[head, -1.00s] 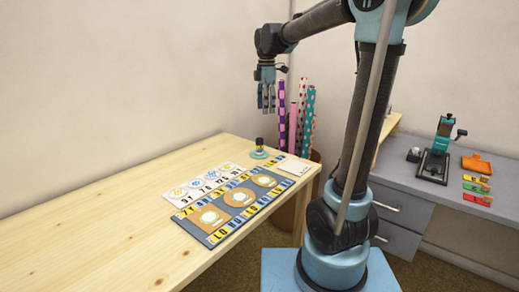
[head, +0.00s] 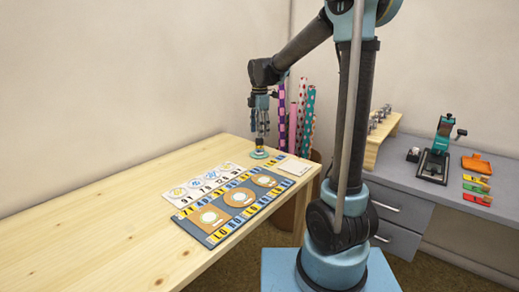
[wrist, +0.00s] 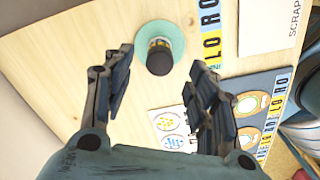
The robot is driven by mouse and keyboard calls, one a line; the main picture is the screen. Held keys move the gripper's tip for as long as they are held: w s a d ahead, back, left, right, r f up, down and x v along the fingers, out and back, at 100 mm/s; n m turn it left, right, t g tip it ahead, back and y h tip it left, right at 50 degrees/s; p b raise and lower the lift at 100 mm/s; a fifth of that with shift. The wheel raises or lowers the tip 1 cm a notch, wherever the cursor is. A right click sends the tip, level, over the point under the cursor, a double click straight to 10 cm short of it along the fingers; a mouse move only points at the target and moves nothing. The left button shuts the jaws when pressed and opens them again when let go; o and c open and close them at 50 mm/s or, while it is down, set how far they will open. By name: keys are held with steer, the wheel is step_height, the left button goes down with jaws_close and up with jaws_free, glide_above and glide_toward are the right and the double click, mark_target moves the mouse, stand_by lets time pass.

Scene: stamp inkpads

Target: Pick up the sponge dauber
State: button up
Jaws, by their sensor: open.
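The sponge dauber (wrist: 159,60) has a dark round top and a dark body with a yellow-marked band. It stands on a round teal base (wrist: 174,31) on the wooden table. In the head view the teal base (head: 259,155) shows at the table's far end, with the dauber mostly hidden behind my fingers. My gripper (wrist: 160,75) is open and points down, its two fingers spread on either side of the dauber in the wrist view. In the head view my gripper (head: 260,133) is right over the base. I cannot tell whether a finger touches the dauber.
A grey board (head: 212,236) with round pads and letter tiles lies nearer on the table, beside a white card strip (head: 179,205). A pale card marked SCRAP (wrist: 262,25) lies right of the dauber. Patterned rolls (head: 307,118) stand beyond the table edge. The table's left part is clear.

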mark_target(259, 141)
steer(key=shift+f, duration=3.1)
steer(key=c, duration=1.1)
